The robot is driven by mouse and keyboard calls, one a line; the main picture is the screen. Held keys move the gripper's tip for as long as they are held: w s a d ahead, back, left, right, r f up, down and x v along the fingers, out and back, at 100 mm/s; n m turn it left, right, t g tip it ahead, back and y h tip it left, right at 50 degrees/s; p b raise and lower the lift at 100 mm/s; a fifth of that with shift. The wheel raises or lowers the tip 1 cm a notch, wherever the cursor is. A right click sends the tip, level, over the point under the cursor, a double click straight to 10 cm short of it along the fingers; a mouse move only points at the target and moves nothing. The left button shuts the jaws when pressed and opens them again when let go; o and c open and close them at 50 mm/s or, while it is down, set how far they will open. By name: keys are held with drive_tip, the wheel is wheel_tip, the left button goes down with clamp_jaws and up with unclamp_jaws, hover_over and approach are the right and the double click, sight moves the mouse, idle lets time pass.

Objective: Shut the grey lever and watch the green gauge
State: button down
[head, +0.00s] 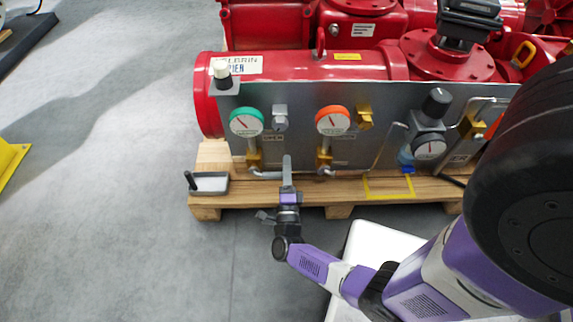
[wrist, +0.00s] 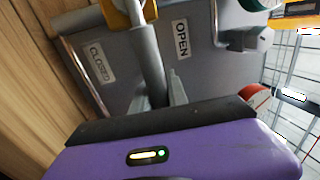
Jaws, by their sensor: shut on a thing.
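The green gauge (head: 246,121), with a white dial and a red needle, is on the left of the grey panel in the head view. Below it is a brass valve (head: 254,158) with the grey lever (head: 266,175) reaching right. In the wrist view, the lever (wrist: 149,62) runs down from the brass valve (wrist: 124,12) between the CLOSED label (wrist: 97,62) and the OPEN label (wrist: 181,38). My gripper (head: 288,172) is shut on the lever's end. In the wrist view, the gripper (wrist: 158,100) partly hides that end.
An orange gauge (head: 332,121) with its own brass valve (head: 324,158) stands to the right. A black knob (head: 437,102) is further right. A small tray (head: 210,184) sits on the wooden pallet (head: 222,207) at left. Grey floor (head: 130,230) is open at left.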

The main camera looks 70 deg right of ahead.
drive_tip(key=shift+f, duration=0.15)
drive_tip(key=c, duration=1.3)
unclamp_jaws()
drive_tip(key=v, duration=0.7)
drive_tip(key=shift+s+a+p, duration=0.2)
drive_tip(key=shift+a+p, duration=0.15)
drive_tip(key=shift+f, duration=0.1)
